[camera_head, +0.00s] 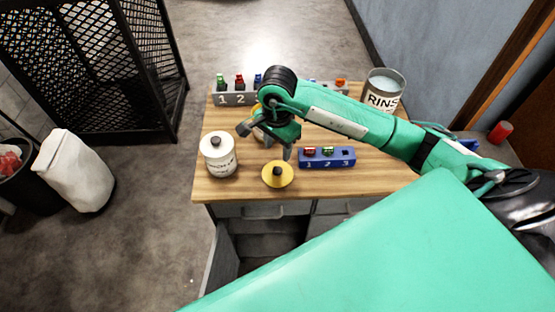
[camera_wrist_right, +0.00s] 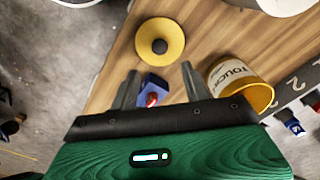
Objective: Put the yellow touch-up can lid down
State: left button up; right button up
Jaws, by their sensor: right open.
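The yellow touch-up can lid (camera_head: 277,174) lies flat near the table's front edge, its dark knob facing up. It also shows in the right wrist view (camera_wrist_right: 160,28), beyond the fingertips. My right gripper (camera_head: 266,142) is open and empty, above the table just behind the lid and apart from it. Its two fingers show spread in the wrist view (camera_wrist_right: 160,80). The touch-up can (camera_wrist_right: 232,76) stands without a lid, its yellow inside showing; in the head view my gripper mostly hides it. My left gripper is not in view.
A white can (camera_head: 218,158) with a knobbed lid stands left of the yellow lid. A blue numbered rack (camera_head: 327,161) sits to its right, slot 3 looking empty. A grey numbered rack (camera_head: 232,99) and the RINSE can (camera_head: 382,98) stand at the back.

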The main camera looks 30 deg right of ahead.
jog(key=shift+r, duration=1.3)
